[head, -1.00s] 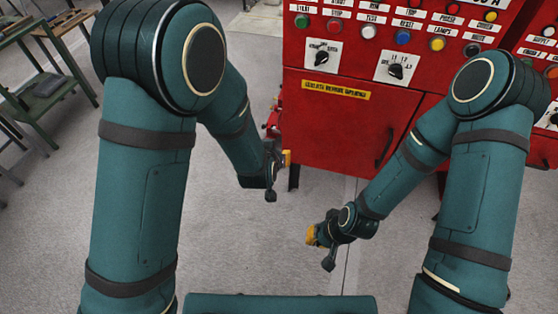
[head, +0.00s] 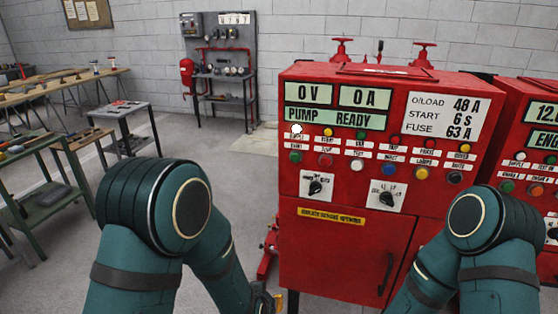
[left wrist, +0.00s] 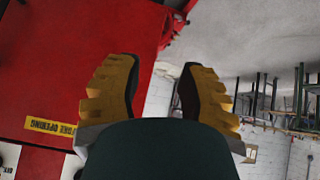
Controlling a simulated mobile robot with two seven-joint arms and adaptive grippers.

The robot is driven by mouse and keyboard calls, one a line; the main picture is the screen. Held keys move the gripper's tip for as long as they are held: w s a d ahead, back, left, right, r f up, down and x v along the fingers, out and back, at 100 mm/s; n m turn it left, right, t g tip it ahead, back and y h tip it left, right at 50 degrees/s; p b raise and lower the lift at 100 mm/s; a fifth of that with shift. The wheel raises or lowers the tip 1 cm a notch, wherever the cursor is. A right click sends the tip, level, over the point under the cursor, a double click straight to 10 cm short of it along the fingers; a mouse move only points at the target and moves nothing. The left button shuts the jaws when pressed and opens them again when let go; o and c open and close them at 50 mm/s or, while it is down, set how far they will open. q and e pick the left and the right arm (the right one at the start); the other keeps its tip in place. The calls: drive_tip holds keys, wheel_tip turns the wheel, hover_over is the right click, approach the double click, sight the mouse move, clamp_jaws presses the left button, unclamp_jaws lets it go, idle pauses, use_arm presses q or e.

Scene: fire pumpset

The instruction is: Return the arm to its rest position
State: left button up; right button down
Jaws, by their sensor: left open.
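My left gripper (left wrist: 158,88) shows in the left wrist view with its two yellow ridged fingers spread apart and nothing between them. In the head view only a bit of my left gripper (head: 277,302) shows at the bottom edge, left of the red cabinet's lower front. My left arm (head: 145,225) comes up from the bottom left and bends down toward the cabinet. My right arm (head: 490,240) stands at the lower right, in front of the cabinet; its gripper is below the picture.
The red pump control cabinet (head: 345,255) with gauges, lamps and knobs stands close ahead. A second red cabinet (head: 525,95) is at the right. Workbenches (head: 130,107) stand at the left and a grey panel stand (head: 220,60) at the back wall. Grey floor lies between.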

use_arm(q)
drive_tip(key=s+a+f+n+g+h, duration=0.1)
drive_tip(key=s+a+f+g, duration=0.1)
drive_tip(key=s, duration=0.6)
drive_tip(key=s+a+f+n+g+h, duration=0.1)
drive_tip(key=s+a+f+g, duration=0.2)
drive_tip(key=s+f, duration=0.4)
drive_tip(key=shift+s+a+g, duration=0.3)
drive_tip(key=shift+s+g, duration=0.5)
drive_tip(key=shift+d, duration=0.1)
